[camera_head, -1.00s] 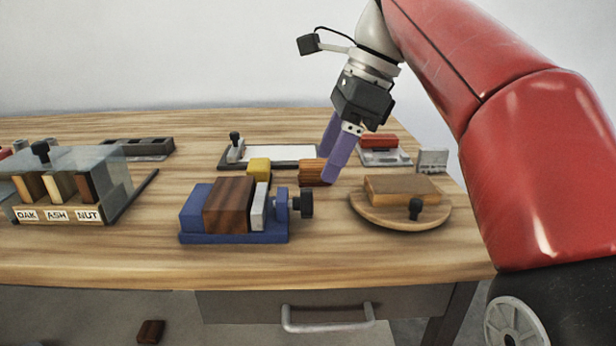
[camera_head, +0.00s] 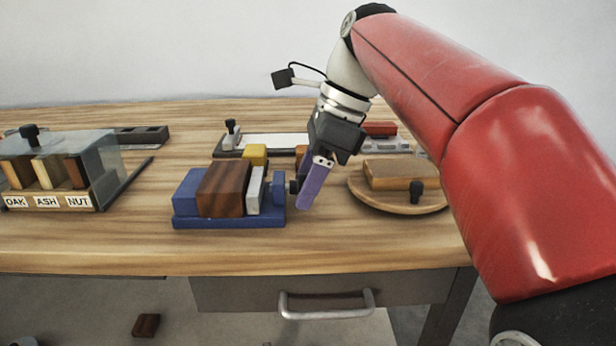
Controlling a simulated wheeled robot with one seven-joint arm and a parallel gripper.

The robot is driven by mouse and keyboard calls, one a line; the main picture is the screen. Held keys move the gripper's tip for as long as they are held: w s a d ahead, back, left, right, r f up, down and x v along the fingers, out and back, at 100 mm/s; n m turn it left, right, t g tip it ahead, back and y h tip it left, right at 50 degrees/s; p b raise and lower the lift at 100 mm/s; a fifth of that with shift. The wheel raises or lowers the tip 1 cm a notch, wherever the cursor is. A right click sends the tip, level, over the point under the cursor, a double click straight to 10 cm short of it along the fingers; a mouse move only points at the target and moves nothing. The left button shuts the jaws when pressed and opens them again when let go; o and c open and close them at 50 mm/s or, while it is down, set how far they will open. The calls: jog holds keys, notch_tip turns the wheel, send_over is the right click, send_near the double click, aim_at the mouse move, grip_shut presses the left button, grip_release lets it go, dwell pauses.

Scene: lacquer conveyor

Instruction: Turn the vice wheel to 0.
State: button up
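The blue vice (camera_head: 228,222) stands on the bench with a dark brown wood block (camera_head: 222,190) between its blue back jaw and a pale grey jaw plate (camera_head: 254,190). Its dark wheel (camera_head: 294,186) is at the right end, mostly hidden behind my gripper. No scale or number on the wheel can be read. My gripper (camera_head: 306,200) points down at the wheel's right side, with a purple finger overlapping the wheel in the picture. Only one finger shows clearly, so I cannot tell the gap between the fingers or whether they touch the wheel.
A round wooden board (camera_head: 400,205) with a brown block (camera_head: 392,174) and dark knob lies close to the right. A yellow block (camera_head: 254,154) sits behind the vice. A clear-covered rack (camera_head: 45,200) labelled OAK, ASH, NUT stands left. The bench front is clear.

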jog(key=c, duration=0.8)
jog(key=t+b, duration=0.3)
jog(key=shift+s+f+n+b, duration=0.2)
jog(key=shift+s+n+b, duration=0.1)
jog(key=shift+n, duration=0.1)
jog(key=shift+s+t+b, duration=0.1)
jog(key=shift+t+b, duration=0.8)
jog(key=shift+t, duration=0.1)
jog(key=shift+t+b, duration=0.4)
jog(key=shift+b, duration=0.05)
jog(key=shift+r, duration=0.1)
